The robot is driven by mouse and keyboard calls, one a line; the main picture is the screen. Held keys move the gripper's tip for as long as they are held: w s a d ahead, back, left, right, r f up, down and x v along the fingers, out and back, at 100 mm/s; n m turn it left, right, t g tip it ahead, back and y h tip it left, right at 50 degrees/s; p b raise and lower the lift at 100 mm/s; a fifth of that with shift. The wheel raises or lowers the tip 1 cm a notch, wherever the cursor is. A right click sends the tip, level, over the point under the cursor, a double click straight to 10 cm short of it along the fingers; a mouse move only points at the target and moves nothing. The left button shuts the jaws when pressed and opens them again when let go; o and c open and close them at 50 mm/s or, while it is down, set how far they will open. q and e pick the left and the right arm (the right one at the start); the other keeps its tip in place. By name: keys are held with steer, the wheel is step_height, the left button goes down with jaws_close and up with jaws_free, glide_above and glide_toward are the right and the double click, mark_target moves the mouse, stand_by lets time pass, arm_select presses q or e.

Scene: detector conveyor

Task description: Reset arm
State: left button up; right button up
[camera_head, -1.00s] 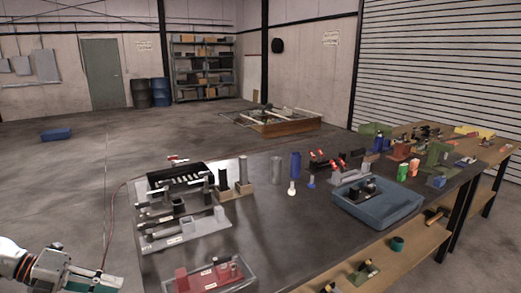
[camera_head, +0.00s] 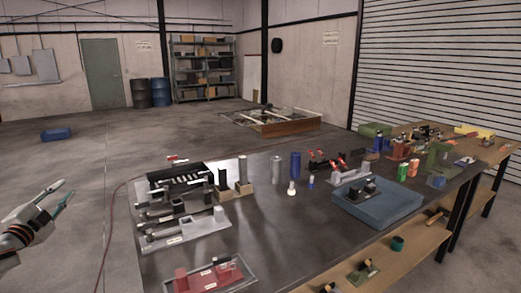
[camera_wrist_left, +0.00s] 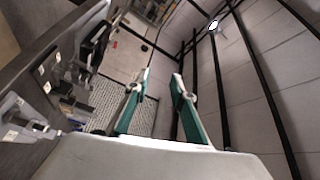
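My left gripper (camera_head: 66,188) is at the lower left of the head view, over the floor and left of the dark table (camera_head: 290,240). It points up and to the right. In the left wrist view its two green fingers (camera_wrist_left: 162,74) stand apart with nothing between them, so it is open and empty. It touches nothing that I can see. My right gripper is in neither view.
Grey fixtures (camera_head: 180,225) and a red part in a clear tray (camera_head: 218,273) line the table's left side. Cylinders stand mid-table, and a blue tray (camera_head: 375,210) is at the right. Floor left of the table is mostly clear; a blue bin (camera_head: 56,134) lies far back.

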arm_select(q)
steer(key=a+f+n+g+y, duration=0.2)
steer(key=a+f+n+y, duration=0.1)
steer(key=a, duration=0.1)
steer(key=s+d+f+g+h, duration=0.15)
steer(key=s+d+f, duration=0.25)
steer(key=d+f, duration=0.4)
steer(key=s+d+f+n+g+h, duration=0.15)
steer(key=s+d+f, duration=0.25)
steer(key=d+f, duration=0.45)
steer(key=s+d+f+h, duration=0.25)
steer(key=d+f, duration=0.35)
steer(key=f, duration=0.5)
steer(key=s+d+f+n+g+h, duration=0.1)
steer(key=s+d+f, duration=0.4)
steer(key=s+d, duration=0.7)
steer(key=s+d+f+n+g+h, duration=0.1)
steer(key=s+d+f, duration=0.4)
steer(key=s+d, duration=0.7)
steer(key=shift+d+f+n+g+h, duration=0.2)
steer(key=shift+d+n+g+h, duration=0.15)
steer(key=shift+d+n+g, duration=0.55)
steer(key=shift+d+m, duration=0.1)
steer(key=shift+m, duration=0.15)
